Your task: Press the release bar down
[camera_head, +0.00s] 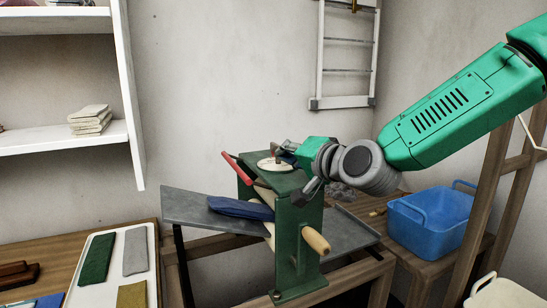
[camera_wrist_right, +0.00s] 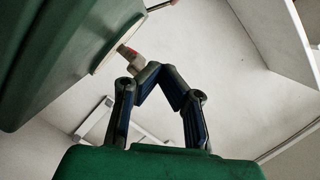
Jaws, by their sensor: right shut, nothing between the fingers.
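A green wringer (camera_head: 290,225) stands on a wooden stand, with a wooden handle (camera_head: 316,240) at its right. A red bar (camera_head: 238,169), which looks like the release bar, slants up at its upper left. A pale round disc with a small red mark (camera_head: 275,164) lies on its top. My right gripper (camera_head: 284,149) is over the top of the wringer, to the right of the red bar and apart from it. In the right wrist view its fingertips (camera_wrist_right: 149,76) meet, shut and empty, close to a pale, red-marked piece (camera_wrist_right: 132,57). My left gripper is out of view.
A dark blue cloth (camera_head: 240,208) lies at the wringer's rollers on a grey board (camera_head: 185,207). A tray (camera_head: 98,292) with folded cloths is at the lower left. A blue basket (camera_head: 430,225) sits at the right. A white shelf (camera_head: 62,138) stands at the left wall.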

